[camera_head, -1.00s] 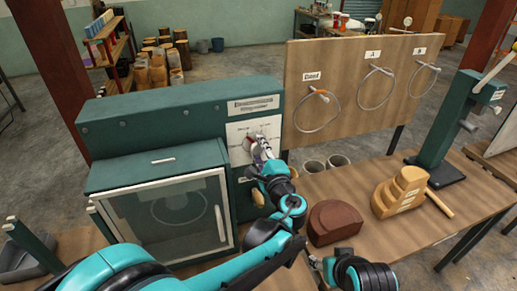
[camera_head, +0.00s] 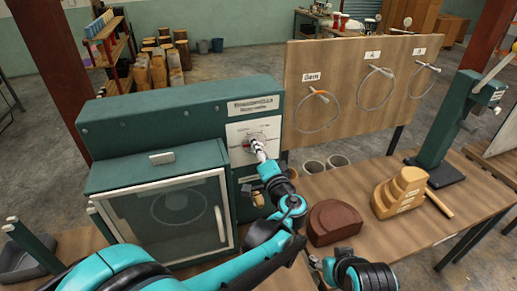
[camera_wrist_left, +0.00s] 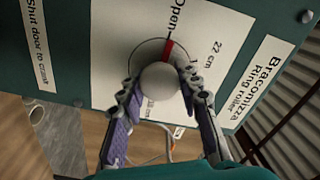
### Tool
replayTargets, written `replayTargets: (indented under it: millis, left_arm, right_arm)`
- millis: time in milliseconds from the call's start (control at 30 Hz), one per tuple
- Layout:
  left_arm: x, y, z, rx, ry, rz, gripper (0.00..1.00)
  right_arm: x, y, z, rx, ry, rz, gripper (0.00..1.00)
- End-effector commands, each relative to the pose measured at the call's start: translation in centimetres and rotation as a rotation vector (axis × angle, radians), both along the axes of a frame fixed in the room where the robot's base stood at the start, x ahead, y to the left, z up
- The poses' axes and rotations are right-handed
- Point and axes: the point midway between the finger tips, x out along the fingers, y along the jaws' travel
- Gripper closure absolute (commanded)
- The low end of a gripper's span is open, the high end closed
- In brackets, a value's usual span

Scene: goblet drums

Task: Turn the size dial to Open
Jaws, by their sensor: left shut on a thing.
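The size dial (camera_wrist_left: 161,80) is a pale grey round knob with a red mark, on a white plate lettered Open, 22 cm and 18 cm in the left wrist view. The red mark lies on the side of the knob toward the word Open. My left gripper (camera_wrist_left: 160,88) has one finger on each side of the knob and is shut on it. In the head view, my left gripper (camera_head: 257,147) reaches the white dial plate (camera_head: 262,125) on the green machine (camera_head: 170,118) and partly hides the dial. Part of my right arm shows at the bottom; its jaws are unclear.
A glass-fronted door (camera_head: 165,215) is below left of the dial. A wooden board (camera_head: 345,100) with hanging wire rings stands right of the machine. A dark red-brown block (camera_head: 333,222) and a stepped wooden block (camera_head: 400,195) sit on the bench (camera_head: 365,180).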

Motion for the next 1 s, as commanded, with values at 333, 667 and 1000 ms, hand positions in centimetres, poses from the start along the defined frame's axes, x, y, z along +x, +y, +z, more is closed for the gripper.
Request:
replayTargets:
  millis: [333, 667, 1000]
  left_arm:
    - [-0.1, 0.04, -0.2, -0.078, -0.021, 0.0, 0.96]
    - [-0.11, 0.04, -0.24, -0.083, -0.022, 0.001, 0.96]
    - [-0.06, 0.02, -0.13, -0.079, -0.023, 0.0, 0.45]
  right_arm:
    - [0.0, 0.0, -0.04, 0.0, 0.0, 0.0, 0.48]
    - [0.0, 0.0, -0.04, 0.0, 0.0, 0.0, 0.48]
    - [0.0, 0.0, -0.02, 0.0, 0.0, 0.0, 0.48]
